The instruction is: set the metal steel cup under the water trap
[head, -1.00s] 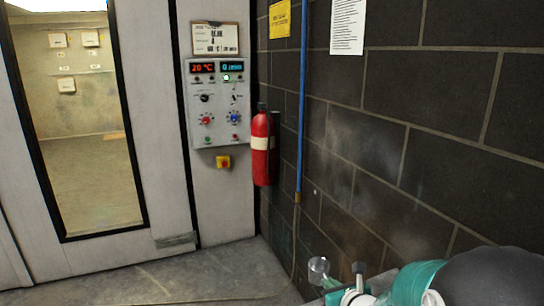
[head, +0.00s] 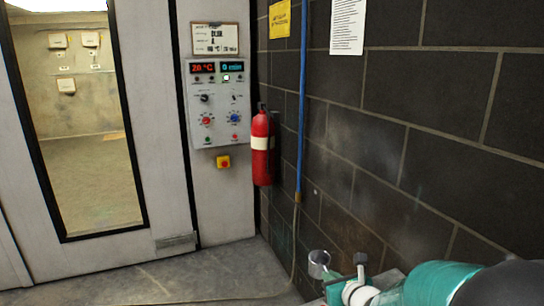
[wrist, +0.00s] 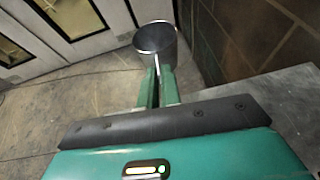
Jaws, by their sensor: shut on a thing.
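The metal steel cup (wrist: 158,45) is held upright, or slightly tilted, at the tips of my gripper (wrist: 159,73) in the wrist view. Its round open mouth shows and it looks empty. My gripper is shut on its near side. In the head view the cup (head: 318,266) is small, at the bottom right of centre, with my gripper (head: 333,280) just right of it. I cannot make out a water trap for certain. A blue pipe (head: 302,100) runs down the brick wall to a small brass-coloured end (head: 298,197), above and left of the cup.
The dark brick wall (head: 400,150) is close on the right. A red fire extinguisher (head: 262,150) and a control panel (head: 218,100) are at the corner. A grey flat surface (wrist: 265,110) lies right of my gripper. The concrete floor (head: 235,272) is open to the left.

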